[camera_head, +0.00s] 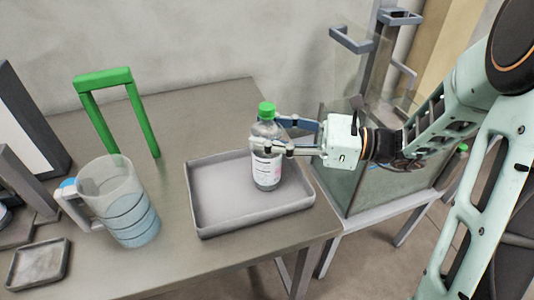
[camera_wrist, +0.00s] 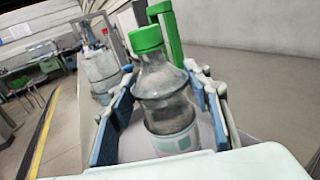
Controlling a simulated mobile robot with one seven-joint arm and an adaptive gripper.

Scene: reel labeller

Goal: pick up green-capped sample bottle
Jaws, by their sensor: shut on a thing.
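The green-capped sample bottle (camera_head: 267,163) is clear with a white label and stands upright over the grey tray (camera_head: 212,217). I cannot tell whether its base touches the tray floor. My gripper (camera_head: 268,143) reaches in from the right and is shut on the bottle around its upper body. In the wrist view the bottle (camera_wrist: 166,97) sits between my two finger pads, its green cap above them. Part of the bottle's side is hidden by the fingers.
A clear measuring jug (camera_head: 127,222) stands left of the tray, with a green frame (camera_head: 104,79) behind it. A small grey dish (camera_head: 38,264) lies at the front left. A glass-walled tank (camera_head: 352,190) stands right of the table, below my arm.

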